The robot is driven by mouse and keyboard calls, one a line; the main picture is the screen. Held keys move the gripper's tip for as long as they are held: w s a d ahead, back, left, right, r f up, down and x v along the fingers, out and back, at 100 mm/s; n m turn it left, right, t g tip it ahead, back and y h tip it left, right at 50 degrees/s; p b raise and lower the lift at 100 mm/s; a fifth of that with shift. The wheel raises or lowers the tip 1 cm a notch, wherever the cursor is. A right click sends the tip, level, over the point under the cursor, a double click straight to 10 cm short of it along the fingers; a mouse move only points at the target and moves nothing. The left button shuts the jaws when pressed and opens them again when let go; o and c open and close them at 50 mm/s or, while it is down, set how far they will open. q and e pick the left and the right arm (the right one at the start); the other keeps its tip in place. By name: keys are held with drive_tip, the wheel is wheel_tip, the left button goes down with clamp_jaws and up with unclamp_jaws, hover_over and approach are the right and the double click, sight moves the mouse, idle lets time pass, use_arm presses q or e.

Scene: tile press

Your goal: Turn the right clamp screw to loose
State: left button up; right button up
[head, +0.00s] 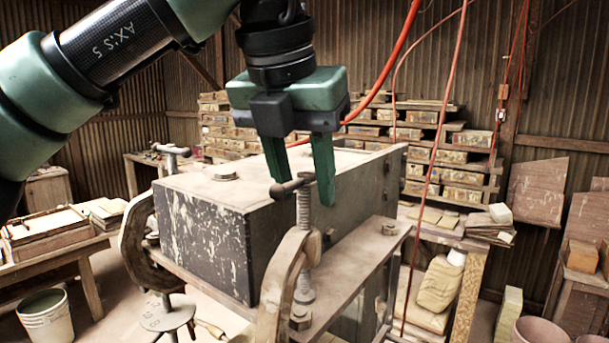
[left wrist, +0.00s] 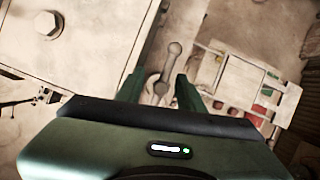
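The right clamp (head: 275,290) is a worn metal C-clamp at the near edge of the dark press box (head: 215,235). Its threaded screw (head: 304,212) stands upright, with a small bar handle (head: 285,188) across the top. My left gripper (head: 304,190) points down over this handle, its two green fingers apart. In the left wrist view the handle (left wrist: 169,66) lies between the open fingers (left wrist: 157,88), with gaps seeming to show at its sides. I cannot tell whether either finger touches it. My right gripper is in neither view.
A second clamp (head: 134,245) with a T-handle (head: 172,150) stands at the box's left. A bolt head (head: 224,172) sits on the box top. Red hoses (head: 437,150) hang to the right. A bucket (head: 46,318) and a stool (head: 167,316) stand at lower left.

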use_arm(q)
drive_tip(key=shift+f, duration=0.2)
drive_tip(key=shift+s+r, duration=0.1)
drive_tip(key=shift+s, duration=0.1)
drive_tip(key=c, duration=0.7)
clamp_jaws()
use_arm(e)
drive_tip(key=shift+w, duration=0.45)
